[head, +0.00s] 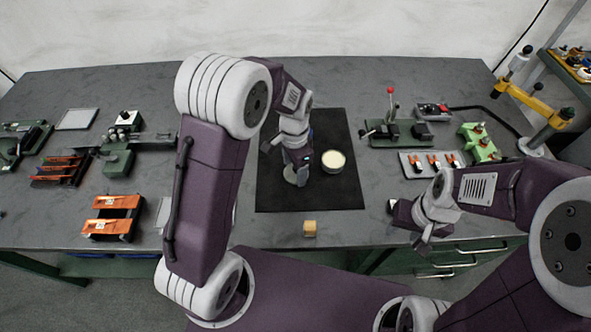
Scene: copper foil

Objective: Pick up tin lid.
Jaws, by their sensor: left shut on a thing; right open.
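A round tin (333,158) with a pale cream top stands on the black mat (340,193). My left gripper (297,172) reaches down over the mat, just left of the tin. It is shut on a small pale grey disc, which looks like the tin lid (290,176). The gripper hides part of the lid, and I cannot tell whether it touches the mat. My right gripper (424,242) is open and empty near the table's front edge at the right.
A small wooden block (309,228) lies in front of the mat. A grey tray (424,170) with orange-handled tools, a green rack (479,144) and a red-knobbed lever press (391,118) stand at the right. Orange racks (112,215) and green fixtures occupy the left. The mat's front is clear.

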